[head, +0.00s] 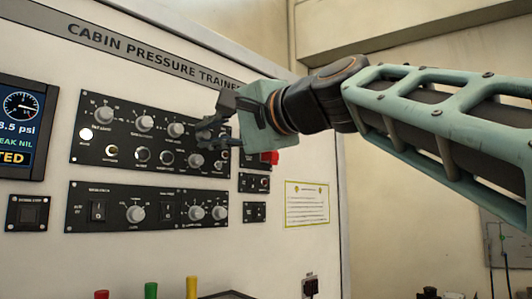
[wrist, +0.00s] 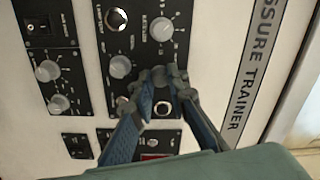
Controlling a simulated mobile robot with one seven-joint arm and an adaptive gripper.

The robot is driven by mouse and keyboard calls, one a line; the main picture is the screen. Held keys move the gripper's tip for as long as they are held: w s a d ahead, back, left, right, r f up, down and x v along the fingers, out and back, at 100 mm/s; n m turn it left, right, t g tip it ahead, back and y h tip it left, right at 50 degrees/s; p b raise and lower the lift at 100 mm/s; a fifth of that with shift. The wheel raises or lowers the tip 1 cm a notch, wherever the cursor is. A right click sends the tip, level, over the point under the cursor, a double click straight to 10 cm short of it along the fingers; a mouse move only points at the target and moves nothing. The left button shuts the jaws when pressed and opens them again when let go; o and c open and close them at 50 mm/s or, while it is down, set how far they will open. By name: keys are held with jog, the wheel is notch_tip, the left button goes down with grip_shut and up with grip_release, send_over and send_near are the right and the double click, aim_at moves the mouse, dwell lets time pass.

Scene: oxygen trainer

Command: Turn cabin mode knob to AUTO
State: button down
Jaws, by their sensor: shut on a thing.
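The upper black control panel (head: 125,141) on the cabin pressure trainer carries a row of light grey knobs. My gripper (head: 213,133) is at the right end of that top row, its fingers shut on a knob that they largely hide. In the wrist view my gripper (wrist: 163,77) has its fingertips close together around that spot on the panel. The neighbouring knob (wrist: 162,28) in the same row is free. Another knob (wrist: 120,67) stands just beside the fingers. The lettering around the knobs is too small to read, so the gripped knob's setting cannot be told.
A lower panel (head: 150,220) holds more knobs and rocker switches. A red part (head: 269,157) sits close below my gripper. A display (head: 22,128) is at the far left. Red, green and yellow pieces (head: 151,290) show at the bottom edge.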

dwell(0.3)
jog(key=c, duration=1.9)
grip_release()
jog(key=v, duration=1.2)
